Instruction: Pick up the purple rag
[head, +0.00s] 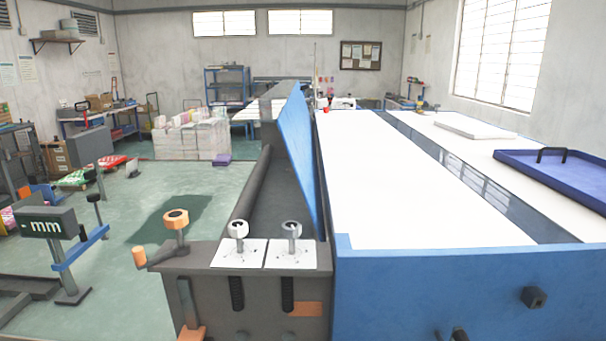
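A small purple object (222,159) lies low on the floor at the right foot of the stacked pale bundles, well beyond the near machine. It is too small to tell whether it is a folded rag or a box. No other clear purple rag shows. Neither of my grippers is in the head view.
A large machine with a blue front (440,290) and white top (385,175) fills the right side. A blue-purple tray (590,195) lies on it. Pale stacks (190,140) stand mid-left. A grey "mm" post (45,224) stands front left. Green floor (130,205) between is mostly clear.

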